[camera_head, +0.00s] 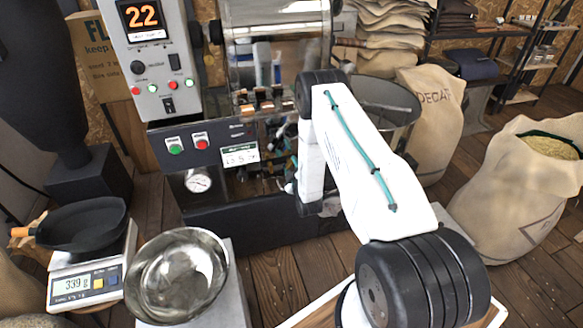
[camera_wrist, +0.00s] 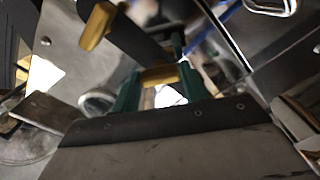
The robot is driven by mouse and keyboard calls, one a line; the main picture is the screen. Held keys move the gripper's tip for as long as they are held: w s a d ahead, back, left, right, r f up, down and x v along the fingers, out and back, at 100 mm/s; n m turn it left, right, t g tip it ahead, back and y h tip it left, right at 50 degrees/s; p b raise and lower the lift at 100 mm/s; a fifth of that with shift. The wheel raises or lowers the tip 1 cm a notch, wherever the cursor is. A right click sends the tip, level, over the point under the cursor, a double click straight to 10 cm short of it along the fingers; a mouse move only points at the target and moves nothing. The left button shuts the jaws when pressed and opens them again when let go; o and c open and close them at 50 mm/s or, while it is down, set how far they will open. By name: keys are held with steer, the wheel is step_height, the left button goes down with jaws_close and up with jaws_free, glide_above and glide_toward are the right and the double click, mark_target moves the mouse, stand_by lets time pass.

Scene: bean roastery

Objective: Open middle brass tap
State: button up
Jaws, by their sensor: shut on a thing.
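A brass-coloured piece (camera_wrist: 158,77), which looks like the middle tap, sits between the green fingers of my gripper (camera_wrist: 160,84) in the wrist view. The fingers are shut on it. Another brass-coloured handle (camera_wrist: 97,26) shows up and to the left, apart from the fingers. In the camera_head view the front of the dark roasting machine (camera_head: 250,225) holds the fittings, but my arm covers much of that area. My gripper and the tap cannot be made out clearly there. How far the tap is turned cannot be told.
A steel bowl (camera_head: 178,275) and a scale (camera_head: 88,280) with a black pan (camera_head: 82,222) stand at front left. Open sacks (camera_head: 530,185) stand at right. A control panel (camera_head: 152,60) is above left. Metal plates crowd the gripper in the wrist view.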

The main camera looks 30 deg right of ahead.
steer(key=n, duration=0.7)
stand_by(0.5)
steer(key=o, duration=1)
steer(key=shift+s, duration=0.1)
steer(key=v, duration=0.7)
steer(key=shift+s+a, duration=0.15)
steer(key=shift+s, duration=0.15)
